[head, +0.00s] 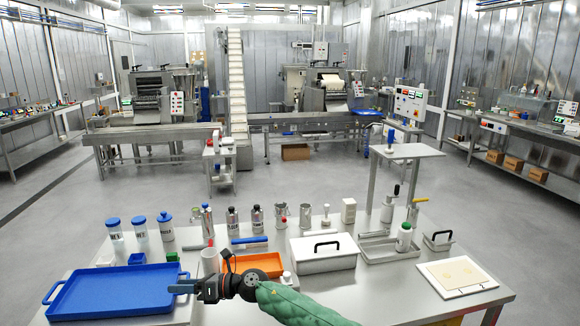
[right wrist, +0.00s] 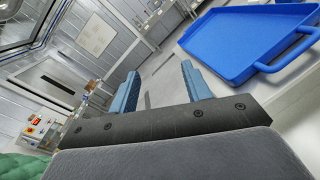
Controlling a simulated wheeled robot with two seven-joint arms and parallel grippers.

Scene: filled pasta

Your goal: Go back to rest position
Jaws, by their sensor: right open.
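My right gripper (head: 184,287) reaches in from the lower right on a green-sleeved arm and points left, over the right part of the blue tray (head: 110,307) at the table's front left. In the right wrist view its two blue fingers (right wrist: 158,90) stand apart with nothing between them. The blue tray shows at the upper right there (right wrist: 235,40), beside the fingers. My left gripper is not in the head view.
The white table (head: 385,285) holds an orange tray (head: 262,264), a white lidded box (head: 323,255), a cutting board (head: 457,277) and several bottles along the back. A raised shelf (head: 405,151) stands at the right. Grey floor lies beyond.

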